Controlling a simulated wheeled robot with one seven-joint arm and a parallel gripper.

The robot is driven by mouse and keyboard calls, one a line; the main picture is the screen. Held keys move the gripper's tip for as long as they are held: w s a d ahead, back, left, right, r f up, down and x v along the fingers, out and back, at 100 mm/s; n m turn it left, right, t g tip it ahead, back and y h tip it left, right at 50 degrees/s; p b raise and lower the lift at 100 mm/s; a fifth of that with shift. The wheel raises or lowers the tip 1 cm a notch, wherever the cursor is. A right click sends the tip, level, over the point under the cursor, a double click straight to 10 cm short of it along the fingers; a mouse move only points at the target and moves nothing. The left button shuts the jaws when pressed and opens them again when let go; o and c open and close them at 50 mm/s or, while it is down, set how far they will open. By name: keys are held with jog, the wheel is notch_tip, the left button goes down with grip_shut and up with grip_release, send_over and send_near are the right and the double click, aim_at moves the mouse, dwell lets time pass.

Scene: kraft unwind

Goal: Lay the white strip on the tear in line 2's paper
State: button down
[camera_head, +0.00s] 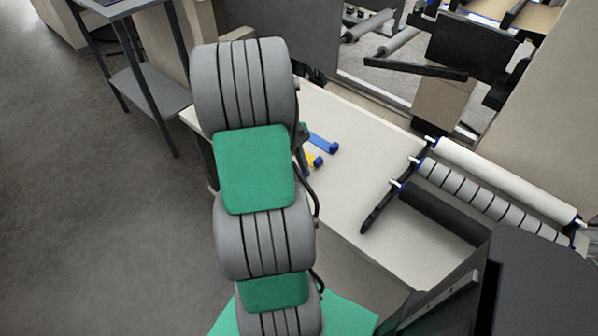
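I cannot make out a separate white strip or a tear in this view. Some tan sheet (538,17), which may be paper, shows at the top right edge on a machine with rollers. I cannot tell whether it belongs to line 2. My arm, with grey ribbed and green sections, rises through the middle of the view. My gripper cannot be made out; the arm hides what lies behind it.
A pale table (345,125) stands right of my arm. On it are a blue item (322,143), a yellow item (314,160) and a rack with a white roller (505,180). A grey shelf stand (150,90) is upper left. Open floor (90,230) lies left.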

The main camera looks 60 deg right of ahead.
jog(key=shift+r, duration=0.1)
jog(key=c, duration=1.2)
grip_release()
jog(key=p+v, duration=0.4)
jog(key=v, duration=0.8)
jog(key=w+a+r+n+t+h, duration=0.1)
jog(key=w+a+r+h, duration=0.15)
jog(key=w+a, duration=0.5)
jog(key=a+t, duration=0.2)
jog(key=a, duration=0.7)
jog(key=w+a+n+t+y, duration=0.1)
jog(key=a+t, duration=0.1)
jog(key=a, duration=0.8)
jog(key=a+t, duration=0.2)
jog(key=a, duration=0.7)
jog(key=shift+w+a+r+n+t+y, duration=0.2)
jog(key=shift+w+r+n+t+y, duration=0.1)
jog(key=shift+w+r+n, duration=0.1)
